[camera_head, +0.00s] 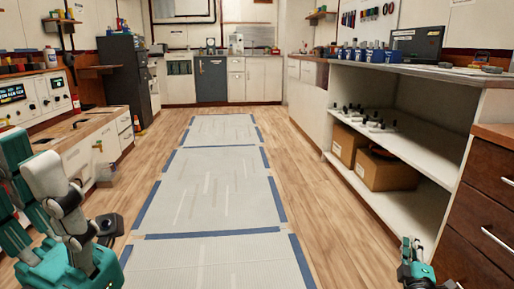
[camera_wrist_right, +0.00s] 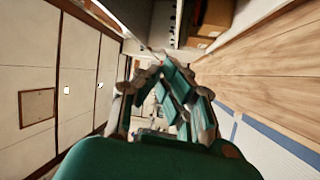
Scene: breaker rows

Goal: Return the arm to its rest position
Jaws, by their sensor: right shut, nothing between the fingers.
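My right gripper (camera_head: 410,246) is low at the right of the head view, its teal and dark fingers pointing up in the picture. It is in front of the white open shelf unit and left of the dark wooden drawers, apart from both. The right wrist view shows the same gripper (camera_wrist_right: 172,82) with its fingers drawn together and nothing held. My left arm (camera_head: 62,195), with white, black and teal links, is folded at the lower left of the head view. I cannot make out its gripper.
The white shelf unit (camera_head: 404,166) holds cardboard boxes (camera_head: 385,171) and small dark parts. Dark wooden drawers (camera_head: 489,208) stand at the right edge. A workbench (camera_head: 80,128) lines the left. The floor covering (camera_head: 208,187) with blue tape edges is clear down the middle.

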